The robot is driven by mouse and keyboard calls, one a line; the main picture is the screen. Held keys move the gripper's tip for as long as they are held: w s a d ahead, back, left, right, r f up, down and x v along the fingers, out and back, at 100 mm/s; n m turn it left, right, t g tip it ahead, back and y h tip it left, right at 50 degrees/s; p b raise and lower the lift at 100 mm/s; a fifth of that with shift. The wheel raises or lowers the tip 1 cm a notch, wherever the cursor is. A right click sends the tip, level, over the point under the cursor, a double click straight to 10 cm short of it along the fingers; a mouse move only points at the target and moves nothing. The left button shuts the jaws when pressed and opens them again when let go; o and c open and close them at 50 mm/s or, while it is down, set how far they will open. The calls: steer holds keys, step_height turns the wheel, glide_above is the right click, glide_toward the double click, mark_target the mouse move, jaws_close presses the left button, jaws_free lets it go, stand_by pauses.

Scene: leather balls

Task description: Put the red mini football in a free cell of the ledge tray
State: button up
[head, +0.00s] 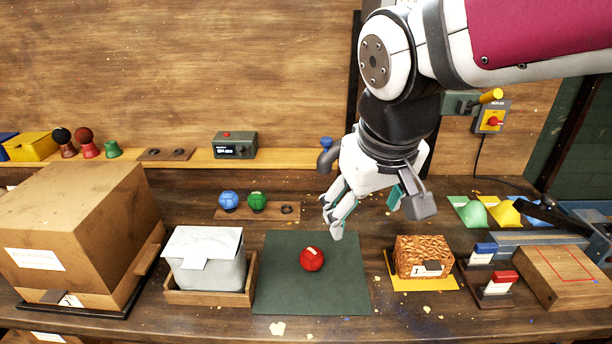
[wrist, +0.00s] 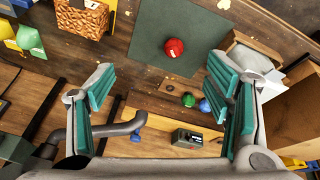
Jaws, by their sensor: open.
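The red mini football (head: 312,259) rests on a dark green mat (head: 285,297) on the bench; it also shows in the wrist view (wrist: 174,47). My gripper (head: 362,214) is open and empty, above the bench and behind and right of the ball. In the wrist view my gripper's fingers (wrist: 160,70) are wide apart. A wooden tray on the back ledge (head: 148,155) shows two dark round cells with no ball in them. Another wooden tray (head: 272,216) on the bench behind the mat holds a blue ball (head: 229,200) and a green ball (head: 257,201); its right cell is empty.
A brown patterned block (head: 409,257) sits right. Ball stands (head: 88,148) and a grey-green device (head: 235,145) are on the ledge.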

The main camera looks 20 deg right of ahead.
steer(key=shift+o, duration=0.5)
steer(key=s+r+t+y, duration=0.1)
steer(key=s, duration=0.6)
steer(key=shift+a+m, duration=0.3)
steer(key=shift+a, duration=0.05)
steer(key=m+g, duration=0.3)
steer(key=m, duration=1.6)
glide_above(312, 252)
steer(key=s, duration=0.1)
step_height(312, 252, down, 20)
steer(key=r, duration=0.1)
steer(key=f, duration=0.5)
steer(key=w+f+b, duration=0.1)
steer(key=f, duration=0.2)
steer(key=shift+w+f, duration=0.1)
steer(key=shift+f, duration=0.2)
step_height(312, 252, down, 4)
steer(key=shift+f+p, duration=0.15)
steer(key=shift+p, duration=0.2)
steer(key=shift+w+f, duration=0.2)
steer(key=shift+f, duration=0.35)
steer(key=c, duration=1.4)
steer(key=shift+r, duration=0.15)
steer(key=shift+c, duration=0.2)
